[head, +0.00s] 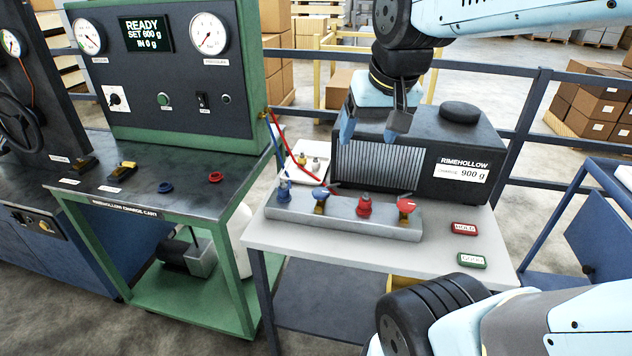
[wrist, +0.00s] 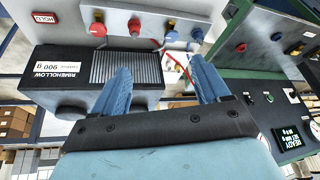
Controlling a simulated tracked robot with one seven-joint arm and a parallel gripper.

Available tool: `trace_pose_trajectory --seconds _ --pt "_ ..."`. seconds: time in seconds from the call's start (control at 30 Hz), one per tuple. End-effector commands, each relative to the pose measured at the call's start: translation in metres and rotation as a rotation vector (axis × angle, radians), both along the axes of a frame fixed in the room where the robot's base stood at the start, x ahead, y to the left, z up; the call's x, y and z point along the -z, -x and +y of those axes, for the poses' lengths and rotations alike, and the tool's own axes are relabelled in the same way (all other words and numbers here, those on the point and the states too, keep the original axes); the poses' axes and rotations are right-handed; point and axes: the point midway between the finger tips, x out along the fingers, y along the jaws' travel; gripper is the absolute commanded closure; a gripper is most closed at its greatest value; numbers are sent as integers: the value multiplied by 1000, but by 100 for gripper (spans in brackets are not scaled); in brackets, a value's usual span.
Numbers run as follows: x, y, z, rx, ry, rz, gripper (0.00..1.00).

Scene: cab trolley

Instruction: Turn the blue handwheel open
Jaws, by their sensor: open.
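The blue handwheel (head: 320,194) sits on a brass valve on the grey manifold block (head: 345,220), between a blue coupling (head: 284,190) and a red coupling (head: 364,205). A red handwheel (head: 406,205) is at the block's right end. In the wrist view the blue handwheel (wrist: 171,37) shows beyond the finger gap, left of the blue coupling (wrist: 197,34). My gripper (head: 372,132) is open and empty, fingers pointing down, above and behind the block, in front of the dark Rimehollow unit (head: 460,145). It touches no handwheel.
A white tray (head: 301,160) with small fittings lies behind the block, with blue and red hoses (head: 297,148) hanging close by. Red and green tags (head: 466,228) lie at right. The green charge cart (head: 95,190) stands left; its display (head: 145,34) reads READY. A blue railing (head: 527,110) runs behind.

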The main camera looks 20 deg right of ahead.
Motion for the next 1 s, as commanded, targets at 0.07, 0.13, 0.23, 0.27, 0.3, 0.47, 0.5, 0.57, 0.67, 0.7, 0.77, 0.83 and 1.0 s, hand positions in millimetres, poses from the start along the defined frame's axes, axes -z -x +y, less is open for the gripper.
trace_pose_trajectory --seconds 0.07,0.13,0.23,0.27,0.3,0.47,0.5,0.57,0.67,0.7,0.77,0.83,1.0 --pt "4 -18 1 46 -22 37 25" --pt "7 -32 2 89 -41 67 25" --pt "14 -53 3 152 -64 107 25" --pt "16 -59 4 170 -70 119 25" --pt "19 -67 4 196 -79 135 25" --pt "35 -101 7 300 -107 198 25" --pt "40 -109 8 327 -112 214 25" --pt "47 -121 9 367 -120 238 25" --pt "62 -141 11 433 -129 277 25" --pt "68 -149 12 461 -132 292 25" --pt "78 -161 14 502 -137 314 25" --pt "90 -173 15 548 -139 338 25" --pt "114 -197 19 639 -142 383 25"
